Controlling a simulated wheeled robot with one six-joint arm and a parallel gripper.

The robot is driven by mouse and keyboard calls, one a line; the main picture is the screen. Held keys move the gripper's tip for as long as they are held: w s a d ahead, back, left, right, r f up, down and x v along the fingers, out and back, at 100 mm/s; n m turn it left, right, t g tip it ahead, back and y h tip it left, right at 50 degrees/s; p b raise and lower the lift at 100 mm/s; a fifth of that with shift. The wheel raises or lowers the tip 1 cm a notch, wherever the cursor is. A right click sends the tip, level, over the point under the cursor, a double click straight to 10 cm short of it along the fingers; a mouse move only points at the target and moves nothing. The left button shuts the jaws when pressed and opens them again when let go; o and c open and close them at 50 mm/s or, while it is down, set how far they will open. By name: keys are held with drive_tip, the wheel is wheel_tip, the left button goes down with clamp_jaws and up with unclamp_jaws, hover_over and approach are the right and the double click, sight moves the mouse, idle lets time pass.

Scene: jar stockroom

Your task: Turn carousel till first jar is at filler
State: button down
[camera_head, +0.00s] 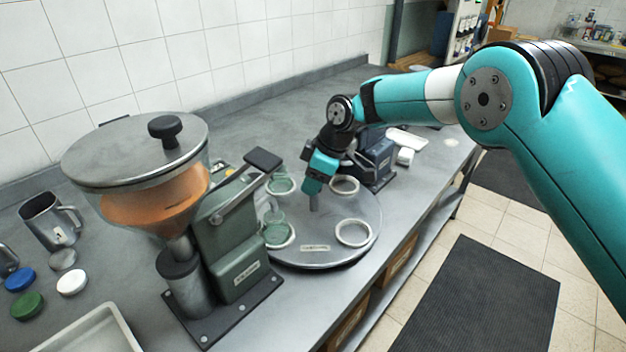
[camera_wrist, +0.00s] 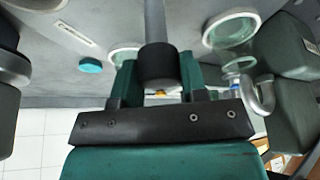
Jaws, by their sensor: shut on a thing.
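The carousel (camera_head: 330,218) is a round grey plate on the bench with several pale rings. Two clear greenish jars stand on its left side: a rear jar (camera_head: 280,184) and a front jar (camera_head: 277,234), close beside the filler (camera_head: 232,240). The rings at the right, a rear ring (camera_head: 345,184) and a front ring (camera_head: 353,232), look empty. My gripper (camera_head: 314,192) is over the plate, shut on a grey upright post (camera_head: 314,204). In the wrist view the post's black knob (camera_wrist: 157,65) sits between the fingers. The filler's outlet is not clear to see.
The filler's hopper (camera_head: 150,190) holds orange material. A metal jug (camera_head: 50,220), coloured lids (camera_head: 28,304) and a pale tray (camera_head: 85,335) are at the left. A dark blue-grey device (camera_head: 375,158) stands right behind the carousel.

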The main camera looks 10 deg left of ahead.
drive_tip(key=shift+r, duration=0.1)
idle(0.4)
drive_tip(key=c, duration=0.7)
unclamp_jaws()
drive_tip(key=shift+o, duration=0.2)
drive_tip(key=v, duration=1.7)
drive_tip(key=shift+b, duration=0.35)
drive_tip(key=shift+d+r, duration=0.1)
